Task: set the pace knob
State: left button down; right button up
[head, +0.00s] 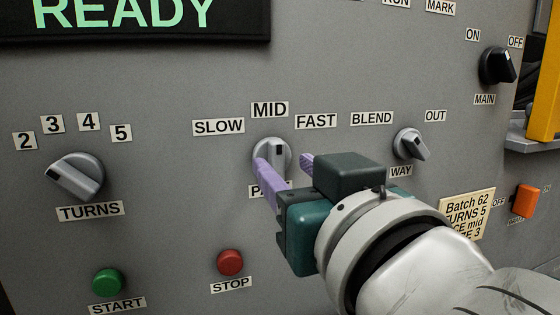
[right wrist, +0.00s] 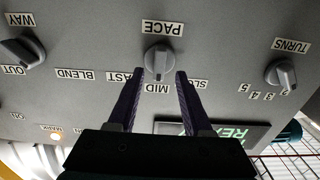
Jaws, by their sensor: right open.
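The pace knob (head: 273,150) is a grey round dial with a raised grip and a dark mark, set among the labels SLOW, MID and FAST. Its mark points up toward MID. It also shows in the right wrist view (right wrist: 158,60), where the picture is upside down. My right gripper (head: 284,161) is open, its purple fingers on either side of the knob. In the right wrist view the gripper (right wrist: 159,73) straddles the knob's line with nothing between its fingers; contact cannot be told. The PACE label is partly hidden by a finger. My left gripper is not in view.
The turns knob (head: 76,177) is at left, the blend/out way knob (head: 410,144) at right. Below are a green start button (head: 108,281) and red stop button (head: 230,262). A note (head: 467,213) partly reads "TURNS 5", "mid". The display (head: 140,17) reads READY.

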aim_at(275, 160)
jog(key=shift+x, duration=1.3)
grip_shut()
